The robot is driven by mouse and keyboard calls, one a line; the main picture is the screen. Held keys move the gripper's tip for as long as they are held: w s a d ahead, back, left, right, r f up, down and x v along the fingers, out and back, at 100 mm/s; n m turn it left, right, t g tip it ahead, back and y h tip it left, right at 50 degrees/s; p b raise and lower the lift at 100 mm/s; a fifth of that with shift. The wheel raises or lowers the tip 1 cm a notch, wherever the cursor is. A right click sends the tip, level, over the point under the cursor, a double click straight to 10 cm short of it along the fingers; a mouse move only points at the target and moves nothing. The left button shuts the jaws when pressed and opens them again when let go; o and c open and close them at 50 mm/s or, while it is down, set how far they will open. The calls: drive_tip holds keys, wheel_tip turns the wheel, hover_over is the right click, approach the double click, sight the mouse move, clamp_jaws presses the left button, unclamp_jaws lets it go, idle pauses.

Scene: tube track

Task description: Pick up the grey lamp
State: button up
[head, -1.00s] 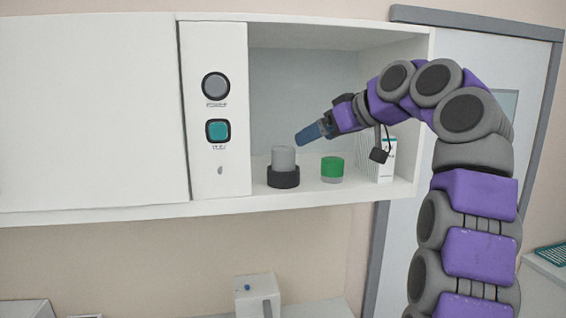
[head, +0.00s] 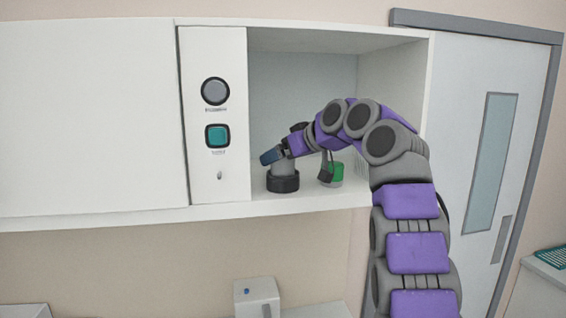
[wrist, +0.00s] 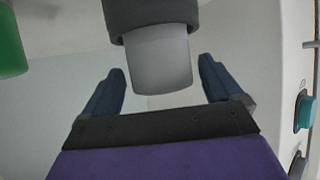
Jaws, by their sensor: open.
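The grey lamp (head: 286,167) is a short grey cylinder in a dark round base (head: 283,182), upright on the floor of the open cabinet bay. My gripper (head: 270,156) is at the lamp's top in the head view and hides part of it. In the wrist view the lamp (wrist: 160,65) appears upside down, with its dark base at the top. There my gripper (wrist: 162,70) is open, one blue finger on each side of the grey cylinder, with gaps visible. It does not hold the lamp.
A green-capped cylinder (head: 336,172) stands right of the lamp, partly behind my arm; its green part also shows in the wrist view (wrist: 10,45). A panel with a grey round button (head: 215,91) and a teal button (head: 217,136) is left of the bay. The cabinet's right wall (head: 395,85) bounds it.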

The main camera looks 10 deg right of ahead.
drive_tip(key=shift+w+a+f, duration=0.1)
drive_tip(key=shift+w+a, duration=0.05)
drive_tip(key=c, duration=1.1)
drive_tip(key=shift+o, duration=0.2)
